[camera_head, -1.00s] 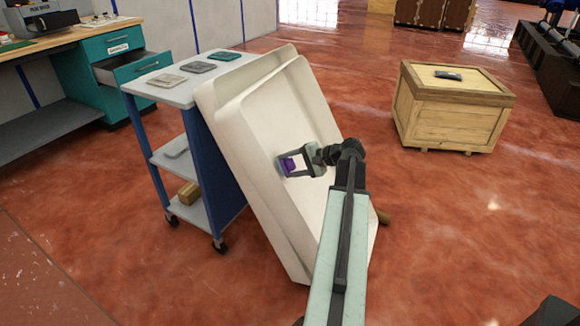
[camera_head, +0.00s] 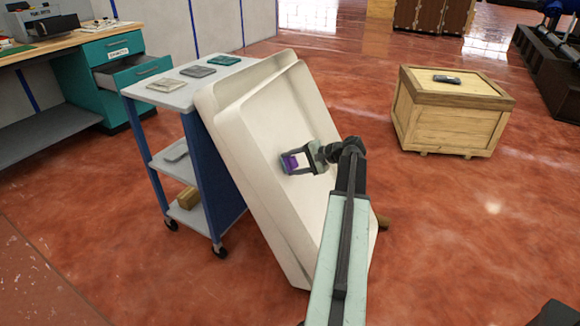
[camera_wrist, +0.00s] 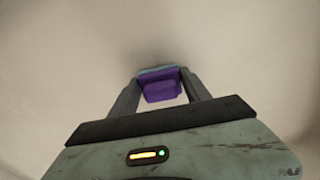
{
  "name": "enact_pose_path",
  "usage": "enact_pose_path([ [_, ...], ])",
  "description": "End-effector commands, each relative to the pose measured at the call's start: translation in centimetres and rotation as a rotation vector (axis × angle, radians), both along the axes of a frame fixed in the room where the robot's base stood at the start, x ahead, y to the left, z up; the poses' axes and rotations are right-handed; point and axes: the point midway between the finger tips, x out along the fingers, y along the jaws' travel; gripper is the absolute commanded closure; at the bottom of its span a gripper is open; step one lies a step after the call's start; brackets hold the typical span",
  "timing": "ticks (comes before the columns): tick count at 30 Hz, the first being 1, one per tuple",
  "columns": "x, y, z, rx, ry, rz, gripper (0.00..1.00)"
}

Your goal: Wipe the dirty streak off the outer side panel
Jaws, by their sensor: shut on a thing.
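My gripper (camera_head: 292,161) is shut on a small purple block with a bluish-grey edge, perhaps a sponge (camera_head: 290,163). The sponge also shows in the wrist view (camera_wrist: 160,88) between the two fingers, against or very close to the panel surface. The cream side panel (camera_head: 262,150) is a large shallow tray-like shell, tilted and leaning against the blue cart; a second similar shell shows behind it. A faint darker smudge shows on the panel just above the sponge in the wrist view; I cannot tell whether it is dirt or shadow.
The cart (camera_head: 150,90) carries several small flat pads on top. A wooden crate (camera_head: 450,115) with a dark device on it stands at the right. A teal workbench with an open drawer (camera_head: 135,68) is at the upper left. The red floor between panel and crate is mostly clear.

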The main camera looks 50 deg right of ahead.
Motion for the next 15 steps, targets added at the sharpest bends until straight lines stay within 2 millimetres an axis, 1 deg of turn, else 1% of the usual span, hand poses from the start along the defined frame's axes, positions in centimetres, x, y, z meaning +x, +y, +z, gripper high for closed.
enact_pose_path([
  [5,0.2,0.2,-0.1,0.001,0.0,0.001,0.77],
  [8,0.0,0.7,-0.1,0.001,0.0,0.001,0.77],
  [15,-1.0,3.0,-0.1,0.001,0.0,0.002,0.77],
])
